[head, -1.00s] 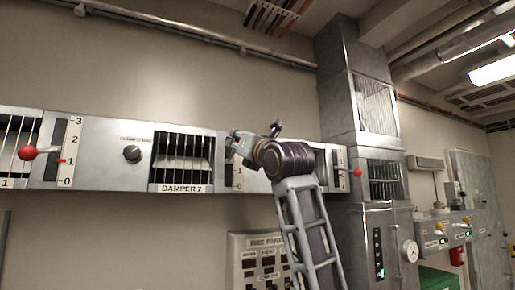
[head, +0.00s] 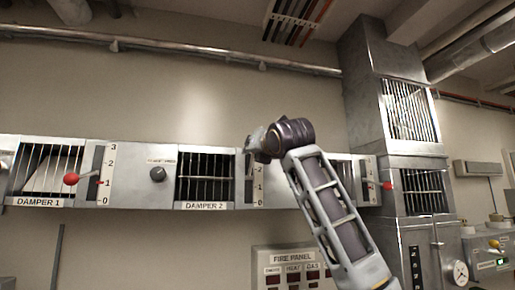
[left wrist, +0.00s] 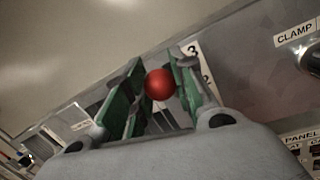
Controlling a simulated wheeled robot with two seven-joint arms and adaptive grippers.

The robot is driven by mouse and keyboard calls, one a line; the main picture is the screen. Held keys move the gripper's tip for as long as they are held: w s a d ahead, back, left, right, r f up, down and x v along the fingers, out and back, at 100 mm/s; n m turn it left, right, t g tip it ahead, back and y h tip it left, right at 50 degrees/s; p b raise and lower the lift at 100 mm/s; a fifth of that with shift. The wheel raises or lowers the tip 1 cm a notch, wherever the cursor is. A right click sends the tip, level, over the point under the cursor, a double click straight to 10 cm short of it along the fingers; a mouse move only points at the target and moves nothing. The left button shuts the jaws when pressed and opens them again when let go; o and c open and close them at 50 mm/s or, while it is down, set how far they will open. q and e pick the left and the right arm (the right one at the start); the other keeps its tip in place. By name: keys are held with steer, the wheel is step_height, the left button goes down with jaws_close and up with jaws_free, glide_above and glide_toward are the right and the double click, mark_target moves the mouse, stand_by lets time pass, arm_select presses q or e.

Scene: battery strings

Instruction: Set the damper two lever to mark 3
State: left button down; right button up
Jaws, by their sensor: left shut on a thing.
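The damper 2 lever's red knob (left wrist: 160,84) sits between the green fingers of my left gripper (left wrist: 157,75) in the left wrist view, and the gripper is shut on it. Marks 3 and 2 of the scale (left wrist: 197,62) show just beside the fingers. In the head view my left gripper (head: 255,140) is in front of the top of the damper 2 scale (head: 257,186). Marks 2, 1 and 0 show below it; mark 3 and the knob are hidden. The damper 2 grille (head: 205,178) looks dark behind its bars. My right gripper is not in view.
The damper 1 lever (head: 71,179) with a red knob is at the left, and another red-knobbed lever (head: 388,186) is right of my arm. A dark dial knob (head: 157,174) sits between the dampers. A fire panel (head: 292,262) is below.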

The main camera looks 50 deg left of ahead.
arm_select(q)
steer(key=shift+d+r, duration=0.1)
steer(key=shift+r, duration=0.2)
steer(key=c, duration=1.6)
jaws_free()
steer(key=o, duration=0.5)
steer(key=shift+f, duration=0.15)
steer(key=shift+c, duration=0.2)
steer(key=v, duration=1.1)
steer(key=shift+d, duration=0.4)
steer(key=shift+s, duration=0.1)
